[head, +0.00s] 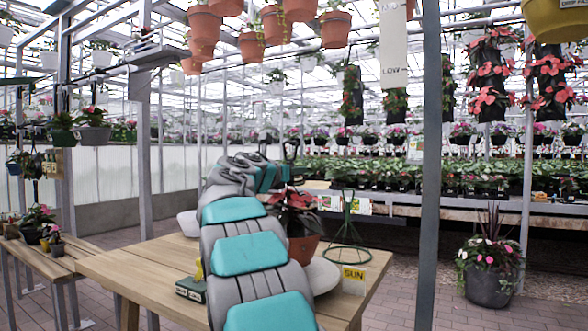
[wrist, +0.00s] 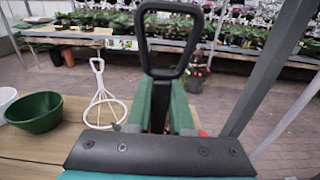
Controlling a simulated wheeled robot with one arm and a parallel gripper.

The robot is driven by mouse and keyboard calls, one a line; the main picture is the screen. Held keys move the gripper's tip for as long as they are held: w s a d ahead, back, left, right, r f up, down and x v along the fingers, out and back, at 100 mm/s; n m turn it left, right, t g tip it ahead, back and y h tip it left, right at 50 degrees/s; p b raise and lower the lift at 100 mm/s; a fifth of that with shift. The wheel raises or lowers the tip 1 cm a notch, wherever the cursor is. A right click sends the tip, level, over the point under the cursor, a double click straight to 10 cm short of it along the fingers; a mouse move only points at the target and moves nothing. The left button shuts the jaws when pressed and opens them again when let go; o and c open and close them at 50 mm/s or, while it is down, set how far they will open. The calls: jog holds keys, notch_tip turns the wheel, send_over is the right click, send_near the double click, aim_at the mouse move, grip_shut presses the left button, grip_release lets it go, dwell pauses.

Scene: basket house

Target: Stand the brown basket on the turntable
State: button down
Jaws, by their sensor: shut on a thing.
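My gripper (head: 268,172) is out over the far part of the table. In the wrist view its green fingers (wrist: 165,115) are shut on a dark stem below a black looped handle (wrist: 143,48), which stands up beyond them; the loop also shows in the head view (head: 291,149).
A green bowl (wrist: 36,114) and white wire stand (wrist: 101,97) are left of my gripper. A metal post (head: 428,200) rises at right.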

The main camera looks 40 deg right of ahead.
jog(key=shift+f+b, duration=0.3)
jog(key=shift+f, duration=0.75)
jog(key=c, duration=0.8)
grip_release()
jog(key=shift+f, duration=0.1)
jog(key=shift+s+a, duration=0.1)
jog(key=v, duration=1.2)
